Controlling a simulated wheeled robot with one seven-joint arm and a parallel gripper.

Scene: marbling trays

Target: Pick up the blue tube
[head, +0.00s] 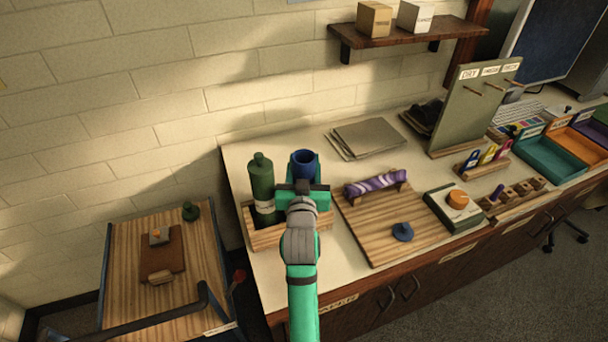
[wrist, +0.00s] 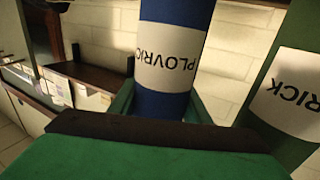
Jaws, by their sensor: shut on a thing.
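The blue tube (head: 302,160) stands upright at the wooden rack (head: 265,240) on the left end of the counter. In the wrist view the blue tube (wrist: 172,95) has a white label reading PLOVRICK, partly cut off. My gripper (head: 303,190) is shut on the blue tube, in front of it and hiding its lower part. I cannot tell whether the tube's base is still in the rack. A green bottle-shaped tube (head: 262,185) stands just left of it, apart from my gripper; its label shows at the right of the wrist view (wrist: 295,95).
Grey sheets (head: 366,138) lie behind. A wooden cart (head: 150,290) stands lower left. A shelf (head: 410,32) hangs on the wall above.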

